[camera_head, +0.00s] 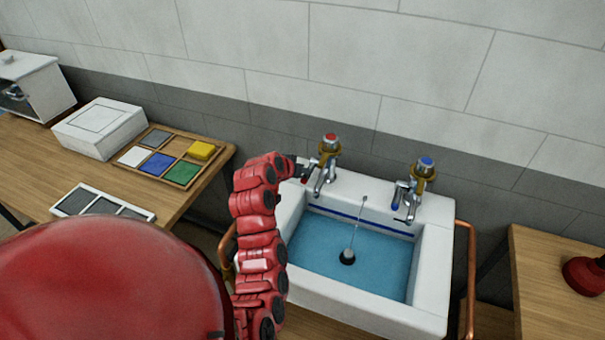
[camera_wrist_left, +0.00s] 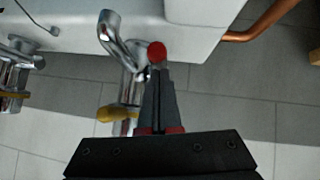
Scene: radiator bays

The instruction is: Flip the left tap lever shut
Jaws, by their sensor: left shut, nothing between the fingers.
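The left tap (camera_head: 328,160) is chrome with a brass collar and a red cap, on the sink's back ledge. Its lever has a red end (camera_head: 304,180), which also shows as a red disc in the left wrist view (camera_wrist_left: 157,52). My left gripper (camera_head: 300,168) is at the left side of this tap, shut and empty. In the left wrist view its fingertips (camera_wrist_left: 157,72) are right by the red lever end; I cannot tell whether they touch. The lever's shaft is partly hidden by the fingers. My right gripper is not in view.
The white sink (camera_head: 432,275) holds blue water and a plug on a chain (camera_head: 347,256). A blue-capped tap (camera_head: 423,172) stands to the right. Copper pipes (camera_head: 471,275) flank the sink. A wooden table (camera_head: 205,190) at left bears a tray and boxes; a table stands right.

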